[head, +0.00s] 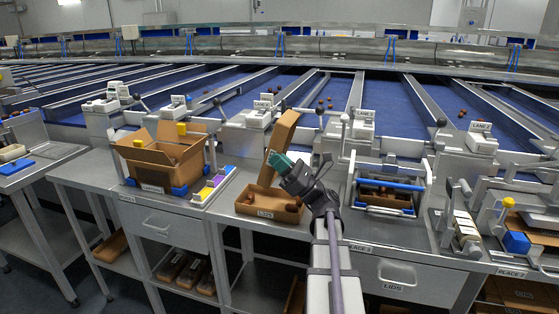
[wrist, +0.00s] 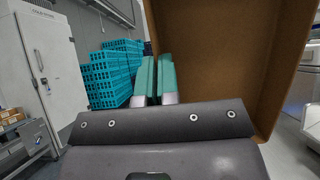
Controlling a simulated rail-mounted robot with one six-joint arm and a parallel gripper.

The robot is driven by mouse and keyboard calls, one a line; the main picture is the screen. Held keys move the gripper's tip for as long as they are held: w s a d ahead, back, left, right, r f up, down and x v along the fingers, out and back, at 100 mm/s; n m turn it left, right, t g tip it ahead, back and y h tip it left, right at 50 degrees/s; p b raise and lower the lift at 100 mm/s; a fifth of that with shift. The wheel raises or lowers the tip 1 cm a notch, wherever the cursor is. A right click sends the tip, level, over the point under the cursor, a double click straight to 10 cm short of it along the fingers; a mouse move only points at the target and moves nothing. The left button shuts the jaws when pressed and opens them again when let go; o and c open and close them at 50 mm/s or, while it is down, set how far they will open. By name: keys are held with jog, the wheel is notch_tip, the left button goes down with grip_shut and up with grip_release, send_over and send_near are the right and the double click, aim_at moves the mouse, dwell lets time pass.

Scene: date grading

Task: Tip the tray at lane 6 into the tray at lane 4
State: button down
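My gripper (head: 277,160) has its teal fingers closed on one wall of a brown cardboard tray (head: 284,132), probably the lane 6 tray. This tray is steeply tilted, nearly on edge, above a second shallow cardboard tray (head: 259,213). The lower tray sits on the bench in front of the lane 4 sign (head: 262,104) and holds some dark brown dates (head: 292,207). In the wrist view the fingers (wrist: 155,80) pinch the tray wall at its left, and the bare inside of the held tray (wrist: 225,60) fills the right. I see no dates in that visible part.
A metal rack with a blue bar (head: 390,184) stands to the right. Lane machinery with levers lines the back of the bench. Teal crates (wrist: 110,75) show in the wrist view.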

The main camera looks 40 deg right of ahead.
aim_at(269, 149)
jog(key=w+a+r+g+h+p, duration=0.1)
jog(key=p, duration=0.2)
jog(key=w+a+r+g+h+p, duration=0.1)
jog(key=w+g+p, duration=0.1)
jog(key=p, duration=0.2)
jog(key=w+a+r+g+h+p, duration=0.1)
jog(key=g+p, duration=0.1)
jog(key=p, duration=0.2)
jog(key=shift+w+r+h, duration=0.3)
jog(key=w+a+f+g+h+p, duration=0.4)
jog(key=g+h+p, duration=0.4)
jog(key=g+p, duration=0.5)
jog(key=shift+w+a+f+h+p, duration=0.3)
jog(key=shift+w+f+p, duration=0.2)
jog(key=shift+w, duration=0.8)
